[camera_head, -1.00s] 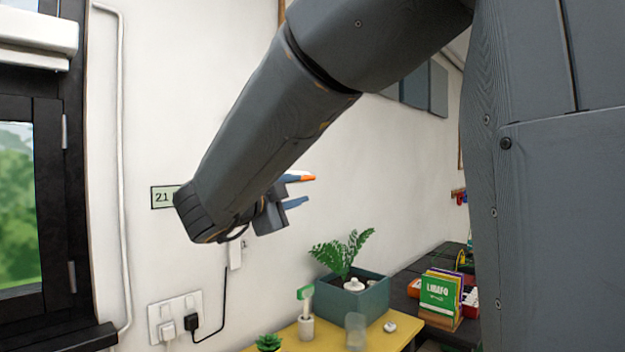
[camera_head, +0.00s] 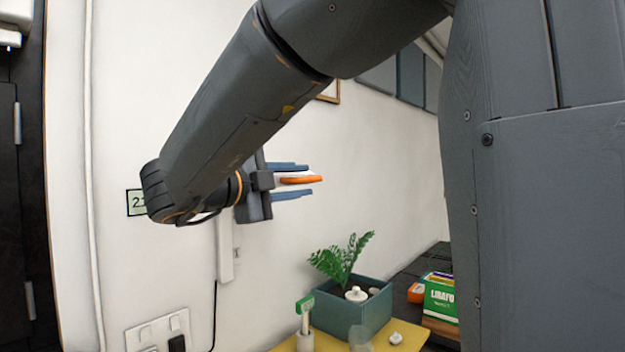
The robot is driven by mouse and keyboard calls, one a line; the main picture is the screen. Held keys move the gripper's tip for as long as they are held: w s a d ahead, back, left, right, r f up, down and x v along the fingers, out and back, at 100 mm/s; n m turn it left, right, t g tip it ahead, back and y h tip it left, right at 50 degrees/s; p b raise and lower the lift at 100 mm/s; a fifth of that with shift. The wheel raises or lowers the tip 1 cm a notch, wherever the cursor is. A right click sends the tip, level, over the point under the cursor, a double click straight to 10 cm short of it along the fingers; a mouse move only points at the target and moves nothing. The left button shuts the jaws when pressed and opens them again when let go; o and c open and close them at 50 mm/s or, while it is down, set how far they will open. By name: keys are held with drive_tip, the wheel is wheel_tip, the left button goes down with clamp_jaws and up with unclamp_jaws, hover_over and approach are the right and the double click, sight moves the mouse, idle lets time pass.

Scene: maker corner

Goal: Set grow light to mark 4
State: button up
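My gripper (camera_head: 291,182) is at the end of my arm, in front of the white wall. Its blue fingers point right and stand apart. An orange and white piece shows between them in the picture; I cannot tell whether it belongs to the gripper. A narrow white wall strip (camera_head: 226,255) with a small label and a black cord shows below the gripper; its upper part is behind my arm. I cannot tell whether this strip is the grow light's control. No mark 4 is readable, and no lit lamp is visible.
A teal planter (camera_head: 372,310) with a fern and a white knob-like object (camera_head: 356,294) stands on the yellow table (camera_head: 407,335). Wall sockets (camera_head: 150,336) are lower left. A green sign partly hides behind my arm.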

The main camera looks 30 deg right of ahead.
sight(317, 179)
drive_tip(key=shift+w+d, duration=0.3)
drive_tip(key=shift+d, duration=0.05)
drive_tip(key=p+x, duration=0.2)
drive_tip(key=x, duration=0.5)
drive_tip(key=shift+p, duration=0.4)
clamp_jaws()
